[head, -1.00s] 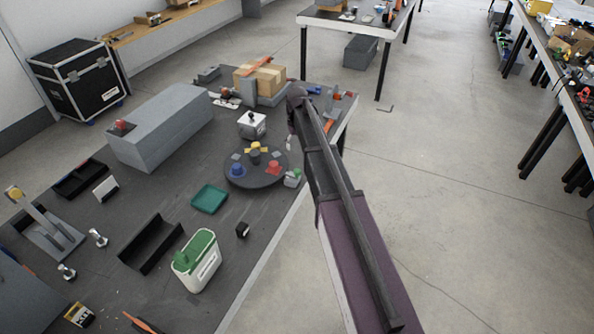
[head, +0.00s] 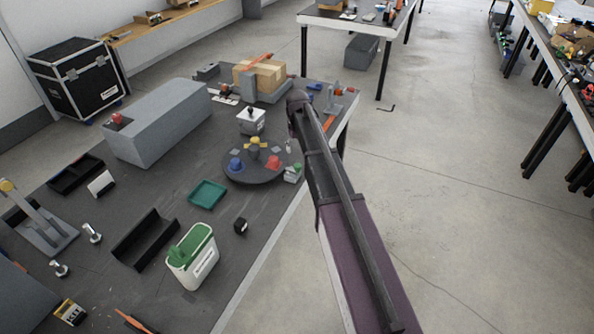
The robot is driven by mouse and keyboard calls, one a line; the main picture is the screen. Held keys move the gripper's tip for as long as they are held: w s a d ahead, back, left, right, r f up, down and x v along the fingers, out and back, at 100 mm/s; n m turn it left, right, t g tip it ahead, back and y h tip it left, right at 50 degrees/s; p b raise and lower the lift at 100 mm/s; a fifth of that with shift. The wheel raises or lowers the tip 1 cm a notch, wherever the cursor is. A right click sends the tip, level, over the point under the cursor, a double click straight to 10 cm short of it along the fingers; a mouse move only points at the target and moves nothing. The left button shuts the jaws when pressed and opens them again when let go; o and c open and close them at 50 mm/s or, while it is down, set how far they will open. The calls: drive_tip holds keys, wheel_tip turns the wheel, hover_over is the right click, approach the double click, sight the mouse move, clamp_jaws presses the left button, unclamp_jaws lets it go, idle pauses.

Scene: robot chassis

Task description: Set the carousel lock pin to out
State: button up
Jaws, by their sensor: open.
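The carousel (head: 254,174) is a dark round disc on the grey workbench, left of my arm. It carries a blue piece (head: 235,164), a red piece (head: 273,162) and a yellow-topped piece (head: 255,142). A small pale block with a green part (head: 293,173) sits at its right edge; I cannot tell whether this is the lock pin or how the pin is set. My gripper (head: 289,147) shows only as a small pale sliver beside the arm's end, near the carousel's back right; my arm hides the rest. It is open, and I see nothing held in it.
A white box (head: 250,122) stands behind the carousel, and a long grey block (head: 160,125) to its left. A green tray (head: 207,194), a black block (head: 240,226) and a white bin (head: 193,262) lie in front. Open floor (head: 450,210) is to the right.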

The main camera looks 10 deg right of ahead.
sight(298, 165)
drive_tip(key=shift+f+b, duration=4.4)
drive_tip(key=shift+f, duration=0.25)
drive_tip(key=shift+c, duration=0.2)
